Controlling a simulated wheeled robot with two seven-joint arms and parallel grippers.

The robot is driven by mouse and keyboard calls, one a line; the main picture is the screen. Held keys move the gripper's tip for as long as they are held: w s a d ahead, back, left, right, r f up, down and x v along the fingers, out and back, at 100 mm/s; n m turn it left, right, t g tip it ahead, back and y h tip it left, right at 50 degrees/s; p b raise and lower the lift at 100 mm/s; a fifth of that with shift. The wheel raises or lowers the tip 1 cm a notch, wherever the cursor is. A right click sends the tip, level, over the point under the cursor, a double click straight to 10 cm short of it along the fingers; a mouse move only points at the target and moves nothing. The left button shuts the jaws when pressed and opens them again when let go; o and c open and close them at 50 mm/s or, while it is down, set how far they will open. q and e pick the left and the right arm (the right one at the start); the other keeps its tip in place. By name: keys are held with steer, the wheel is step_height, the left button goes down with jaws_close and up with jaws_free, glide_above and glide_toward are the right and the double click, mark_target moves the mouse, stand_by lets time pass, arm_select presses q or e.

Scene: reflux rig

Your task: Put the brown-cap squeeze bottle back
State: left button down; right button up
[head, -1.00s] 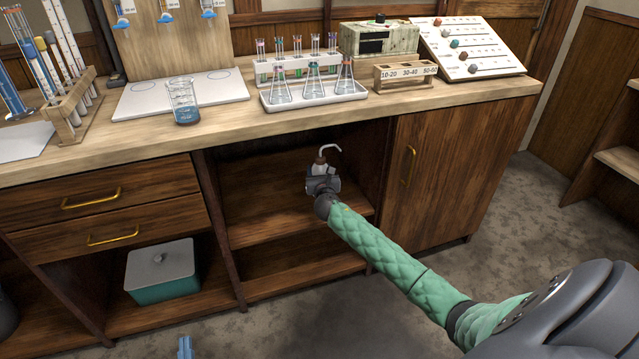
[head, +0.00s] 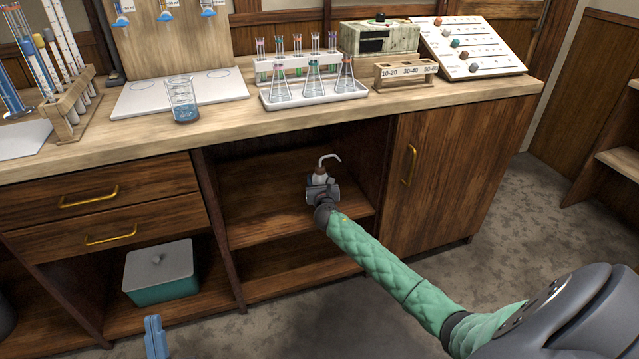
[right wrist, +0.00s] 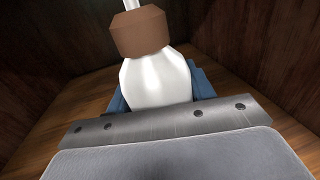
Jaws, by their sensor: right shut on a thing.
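The brown-cap squeeze bottle (head: 320,174) is in the open cabinet bay, above the upper shelf (head: 265,205). It has a white body, a brown cap and a bent white spout. In the right wrist view the bottle (right wrist: 155,80) stands between the blue fingers, tilted slightly in the picture. My right gripper (right wrist: 163,92) is shut on its body. The gripper hides the bottle's base, so I cannot tell whether it touches the shelf. My left gripper (head: 154,337) shows only as blue fingers at the bottom edge, away from the bottle; its opening is unclear.
The bay has dark side walls and a counter (head: 240,132) above. A cabinet door (head: 435,180) is at the right and drawers (head: 100,200) at the left. A teal box (head: 160,280) stands low left. The shelf around the bottle is clear.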

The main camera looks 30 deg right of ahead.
arm_select(q)
steer(key=shift+s+a+r+t, duration=0.1)
steer(key=shift+s+r+t, duration=0.2)
steer(key=shift+r, duration=0.55)
arm_select(e)
steer(key=shift+f, duration=0.2)
arm_select(q)
steer(key=shift+s+r, duration=0.2)
arm_select(e)
steer(key=shift+f, duration=0.1)
steer(key=o, duration=0.7)
arm_select(q)
steer(key=shift+r, duration=0.2)
steer(key=shift+w, duration=0.1)
